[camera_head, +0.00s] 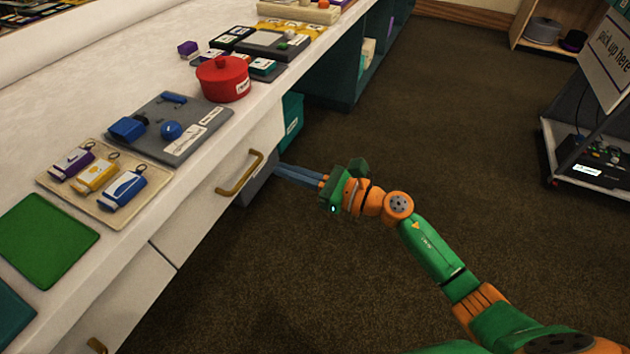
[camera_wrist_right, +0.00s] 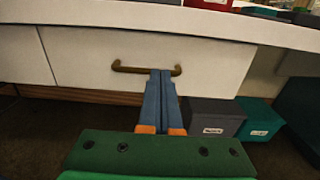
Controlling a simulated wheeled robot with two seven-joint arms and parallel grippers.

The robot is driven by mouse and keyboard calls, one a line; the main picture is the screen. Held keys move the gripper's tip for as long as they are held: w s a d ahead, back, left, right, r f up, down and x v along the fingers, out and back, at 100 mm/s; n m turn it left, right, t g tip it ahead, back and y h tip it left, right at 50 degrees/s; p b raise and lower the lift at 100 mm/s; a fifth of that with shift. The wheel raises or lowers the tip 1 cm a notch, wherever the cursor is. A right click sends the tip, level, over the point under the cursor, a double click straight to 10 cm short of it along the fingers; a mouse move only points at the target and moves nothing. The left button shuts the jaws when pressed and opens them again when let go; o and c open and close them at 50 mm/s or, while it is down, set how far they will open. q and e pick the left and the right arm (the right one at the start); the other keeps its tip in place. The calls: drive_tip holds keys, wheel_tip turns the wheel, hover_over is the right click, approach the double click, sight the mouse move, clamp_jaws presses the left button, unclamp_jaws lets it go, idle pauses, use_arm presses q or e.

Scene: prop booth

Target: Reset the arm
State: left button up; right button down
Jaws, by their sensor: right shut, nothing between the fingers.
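My right arm (camera_head: 430,250), green and orange, reaches in from the lower right in the head view. My right gripper (camera_head: 278,168) has long blue fingers that are shut and empty. They point at the white drawer front below the counter. In the right wrist view the closed fingers (camera_wrist_right: 161,72) overlap the brass drawer handle (camera_wrist_right: 130,68) in the picture; I cannot tell whether they touch it. In the head view the handle (camera_head: 247,178) appears just left of the fingertips. The drawer looks shut. My left gripper is not in view.
The white counter (camera_head: 150,75) holds a red pot (camera_head: 223,78), a grey board (camera_head: 190,145) with blue pieces, and a tan tray (camera_head: 60,185) of tags. Grey (camera_wrist_right: 215,118) and teal (camera_wrist_right: 262,120) bins stand under the counter. Open carpet (camera_head: 450,130) lies right; a cart (camera_head: 590,150) stands beyond.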

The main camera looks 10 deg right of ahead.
drive_tip(key=v, duration=0.5)
drive_tip(key=d+f+m+t+h, duration=0.1)
drive_tip(key=d+f+m+h, duration=0.45)
drive_tip(key=f+m, duration=0.6)
drive_tip(key=d+f+m+t+h, duration=0.1)
drive_tip(key=d+f+m+h, duration=0.45)
drive_tip(key=f+m, duration=0.6)
drive_tip(key=s+d+f+m+g+h, duration=0.3)
drive_tip(key=s+f+m+g, duration=0.3)
drive_tip(key=s+f+m, duration=0.9)
drive_tip(key=s+a+f+m+g+p, duration=0.1)
drive_tip(key=s+f+m+g, duration=0.15)
drive_tip(key=s, duration=0.75)
drive_tip(key=s+a+f+m+g+p, duration=0.1)
drive_tip(key=s+f+m+g, duration=0.2)
drive_tip(key=s, duration=0.6)
use_arm(q)
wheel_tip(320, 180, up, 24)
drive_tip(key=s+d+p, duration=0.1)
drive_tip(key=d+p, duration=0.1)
drive_tip(key=p, duration=2)
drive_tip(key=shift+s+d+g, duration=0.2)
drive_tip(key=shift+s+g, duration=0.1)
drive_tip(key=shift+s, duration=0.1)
use_arm(e)
wheel_tip(320, 180, up, 24)
drive_tip(key=s+a, duration=0.1)
drive_tip(key=a, duration=0.1)
drive_tip(key=shift+s+f, duration=0.2)
drive_tip(key=shift+s, duration=0.2)
